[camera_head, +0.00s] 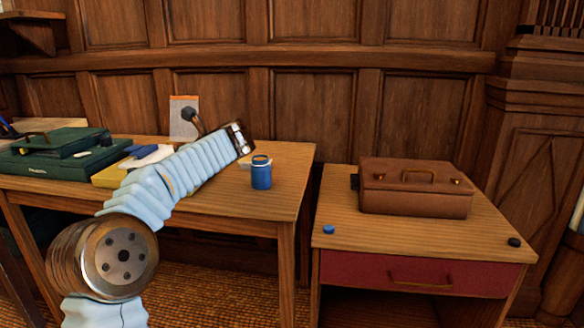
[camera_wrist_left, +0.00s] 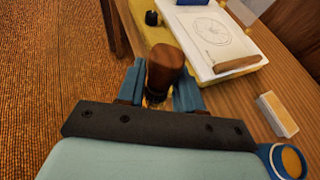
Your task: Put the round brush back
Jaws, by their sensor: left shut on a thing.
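My left gripper (camera_wrist_left: 160,92) is shut on the round brush (camera_wrist_left: 166,62). In the left wrist view the brush's brown wooden end stands out between the blue fingers. In the head view my left arm reaches over the left table, and its forearm hides the fingers. The brush appears held above the table. My right gripper is not in view.
A blue jar (camera_head: 261,174) and a white block (camera_wrist_left: 278,114) stand on the left table (camera_head: 283,190). Beyond lies a pad with a wheel drawing (camera_wrist_left: 212,32). A green case (camera_head: 60,160) is left. The right cabinet (camera_head: 345,205) bears a brown case (camera_head: 415,190).

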